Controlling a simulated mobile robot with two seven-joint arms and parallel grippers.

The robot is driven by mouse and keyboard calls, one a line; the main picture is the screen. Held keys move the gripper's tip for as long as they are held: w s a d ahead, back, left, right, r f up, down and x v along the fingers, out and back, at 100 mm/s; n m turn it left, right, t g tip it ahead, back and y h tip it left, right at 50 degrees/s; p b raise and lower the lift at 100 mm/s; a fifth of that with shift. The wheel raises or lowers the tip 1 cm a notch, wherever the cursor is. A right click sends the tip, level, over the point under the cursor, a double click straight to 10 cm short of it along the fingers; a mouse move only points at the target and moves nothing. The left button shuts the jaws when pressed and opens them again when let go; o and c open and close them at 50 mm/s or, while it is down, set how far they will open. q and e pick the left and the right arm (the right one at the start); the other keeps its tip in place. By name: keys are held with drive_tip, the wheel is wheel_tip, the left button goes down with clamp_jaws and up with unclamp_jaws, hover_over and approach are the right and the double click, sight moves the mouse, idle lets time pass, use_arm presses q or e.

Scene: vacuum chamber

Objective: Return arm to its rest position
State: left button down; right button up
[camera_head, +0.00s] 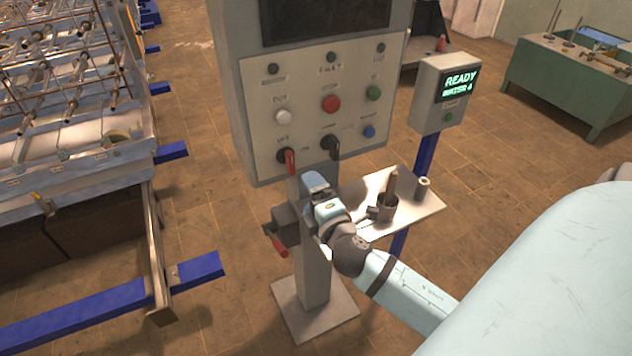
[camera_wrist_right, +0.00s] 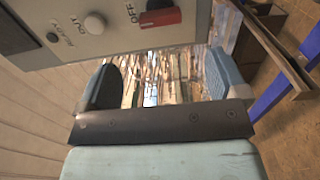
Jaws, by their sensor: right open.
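My right arm, pale blue with dark joints, comes in from the lower right of the head view. My right gripper (camera_head: 306,200) is in front of the pedestal, just below the control panel (camera_head: 325,110). In the right wrist view the two fingers of my right gripper (camera_wrist_right: 158,80) stand wide apart with nothing between them. The red-handled switch (camera_head: 289,160) sits low on the panel, above the gripper; it also shows in the wrist view (camera_wrist_right: 160,17), beyond the fingers near an OFF label. My left gripper is not in view.
A small shelf (camera_head: 425,208) with a cup and a cylinder stands close right of the gripper. A display box (camera_head: 443,95) reading READY is on a blue post. A dark box with a red handle (camera_head: 279,247) is beside the gripper. Racks (camera_head: 70,165) fill the left; floor is free between.

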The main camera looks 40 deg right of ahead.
drive_tip(key=shift+v, duration=0.85)
drive_tip(key=s+a+f+m+g+y, duration=0.3)
drive_tip(key=s+a+f+m, duration=0.3)
drive_tip(key=f, duration=0.4)
drive_tip(key=s+a+f+m+g+y+p, duration=0.1)
drive_tip(key=s+a+f+m+g+y, duration=0.2)
drive_tip(key=s+a+f+m, duration=0.3)
wheel_tip(320, 180, down, 5)
drive_tip(key=shift+s+a+r+g+y, duration=0.15)
drive_tip(key=shift+s+a+g+y, duration=0.15)
drive_tip(key=shift+s+a+y, duration=0.5)
drive_tip(key=shift+s+a, duration=0.1)
drive_tip(key=shift+s, duration=0.05)
